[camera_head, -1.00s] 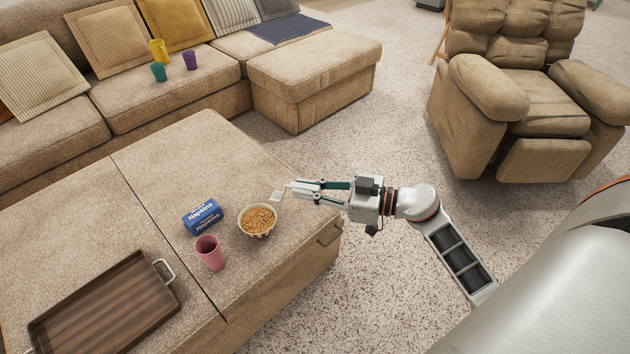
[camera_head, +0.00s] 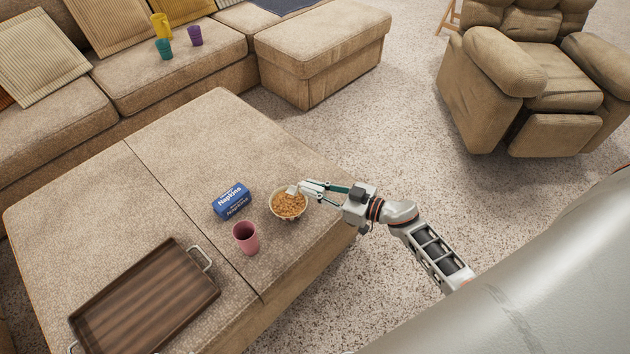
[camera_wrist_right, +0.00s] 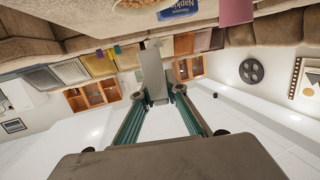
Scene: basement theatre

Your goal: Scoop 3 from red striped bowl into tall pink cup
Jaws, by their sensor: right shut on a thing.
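The bowl (camera_head: 296,217) is pale and full of small orange-brown pieces (camera_head: 287,206); its stripes are too small to make out. It stands on the beige ottoman table. The tall pink cup (camera_head: 246,238) stands upright to its lower left. My right gripper (camera_head: 308,188) is shut on a light grey scoop (camera_head: 292,190), whose head is at the bowl's far right part, over or in the pieces; I cannot tell how deep. The scoop's handle also shows in the right wrist view (camera_wrist_right: 153,75), between the fingers. My left gripper is not in view.
A blue napkin pack (camera_head: 232,200) lies left of the bowl, behind the cup. A brown wooden tray (camera_head: 145,300) with metal handles lies at lower left. Yellow (camera_head: 161,25), teal (camera_head: 164,48) and purple (camera_head: 195,36) cups stand on the sofa. The table's back is clear.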

